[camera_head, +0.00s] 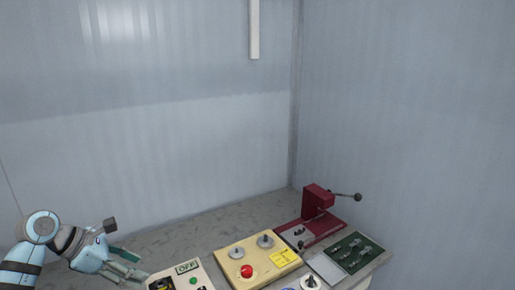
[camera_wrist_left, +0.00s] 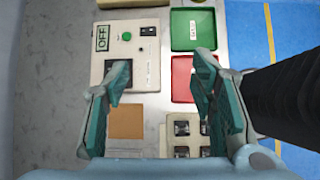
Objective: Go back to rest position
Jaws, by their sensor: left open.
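My left gripper (camera_head: 134,266) is at the lower left of the head view, left of the box with the OFF label (camera_head: 187,267). In the left wrist view its two teal fingers (camera_wrist_left: 156,90) stand wide apart with nothing between them. The gripper is above the bench, over the lower part of the OFF box (camera_wrist_left: 133,45) and a brown square (camera_wrist_left: 126,121). My right gripper is in neither view.
A yellow box with a red button (camera_head: 247,271), a red hand-cranked device (camera_head: 318,203) and a dark green tray (camera_head: 355,252) stand on the bench. The left wrist view shows a green tray (camera_wrist_left: 183,43), a red tray (camera_wrist_left: 182,92) and blue floor (camera_wrist_left: 245,40). Grey walls close the back and right.

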